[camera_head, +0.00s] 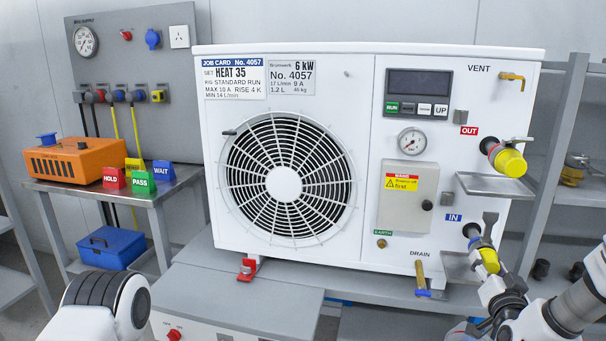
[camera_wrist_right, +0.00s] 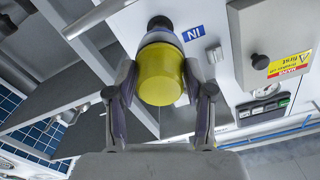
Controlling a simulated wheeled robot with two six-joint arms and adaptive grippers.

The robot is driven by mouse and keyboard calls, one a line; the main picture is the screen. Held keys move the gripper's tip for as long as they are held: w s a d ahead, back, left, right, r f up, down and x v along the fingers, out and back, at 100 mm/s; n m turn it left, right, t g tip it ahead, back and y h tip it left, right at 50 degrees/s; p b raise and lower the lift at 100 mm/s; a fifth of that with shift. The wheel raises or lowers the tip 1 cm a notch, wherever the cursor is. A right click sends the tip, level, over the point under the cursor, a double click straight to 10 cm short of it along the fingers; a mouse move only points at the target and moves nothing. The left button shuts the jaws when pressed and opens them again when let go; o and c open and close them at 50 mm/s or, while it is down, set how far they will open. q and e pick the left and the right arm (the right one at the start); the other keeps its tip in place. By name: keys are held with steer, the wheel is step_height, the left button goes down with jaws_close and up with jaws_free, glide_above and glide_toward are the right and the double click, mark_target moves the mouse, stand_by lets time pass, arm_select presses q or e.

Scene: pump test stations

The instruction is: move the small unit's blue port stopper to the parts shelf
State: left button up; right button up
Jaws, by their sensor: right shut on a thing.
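The white heat unit (camera_head: 290,200) has a blue IN label (camera_head: 453,217) beside its lower right port. A yellow stopper with a blue band (camera_head: 489,262) is at that port; it also shows large in the right wrist view (camera_wrist_right: 160,78). My right gripper (camera_head: 485,250) is shut on this stopper, with one finger on each side of it. The stopper lines up with the dark port end (camera_wrist_right: 160,22), and I cannot tell whether it is still seated. A grey shelf rack (camera_head: 575,193) stands to the right of the unit. My left gripper is not in view.
Another yellow stopper (camera_head: 509,161) sits at the OUT port above, over a small metal tray (camera_head: 495,186). A drain valve (camera_head: 421,277) hangs at the unit's lower edge. A side table (camera_head: 120,190) at left holds an orange box (camera_head: 77,160) and several coloured signs.

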mark_target(491, 269)
steer(key=shift+v, duration=1.55)
steer(key=shift+v, duration=1.55)
